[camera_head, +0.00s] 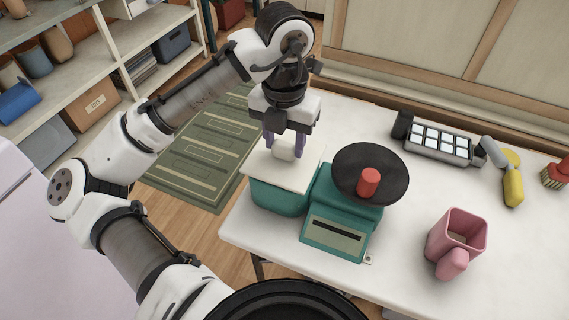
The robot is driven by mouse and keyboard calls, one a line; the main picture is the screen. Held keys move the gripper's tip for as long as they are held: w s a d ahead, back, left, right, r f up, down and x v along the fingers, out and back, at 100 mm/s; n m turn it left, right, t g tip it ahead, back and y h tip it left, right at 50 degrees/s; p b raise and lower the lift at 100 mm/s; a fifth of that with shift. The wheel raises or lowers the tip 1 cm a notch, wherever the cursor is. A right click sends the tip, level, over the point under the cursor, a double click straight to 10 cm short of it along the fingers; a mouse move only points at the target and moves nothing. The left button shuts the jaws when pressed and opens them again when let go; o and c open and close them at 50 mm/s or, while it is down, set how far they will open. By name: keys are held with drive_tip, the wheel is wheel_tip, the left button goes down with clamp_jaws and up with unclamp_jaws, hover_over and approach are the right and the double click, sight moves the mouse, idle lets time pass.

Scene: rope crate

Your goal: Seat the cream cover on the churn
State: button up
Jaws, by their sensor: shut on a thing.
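The cream cover (268,168) is a flat, square-looking plate with a pale upright knob (285,148) on top. My gripper (284,146) has its purple fingers shut on this knob. The tub's opening is hidden under the cover.
A pink pitcher (455,245), a dark tray with pale squares (437,143) and a yellow tool (513,180) stand on the white table (400,275). Shelves are at the back left.

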sight(285, 144)
drive_tip(key=shift+f, duration=0.55)
idle(0.4)
drive_tip(key=o, duration=1.3)
drive_tip(key=shift+c, duration=0.2)
drive_tip(key=shift+r, duration=0.1)
wheel_tip(285, 144, up, 14)
drive_tip(key=p, duration=0.1)
drive_tip(key=shift+f, duration=0.2)
drive_tip(key=shift+s, duration=0.1)
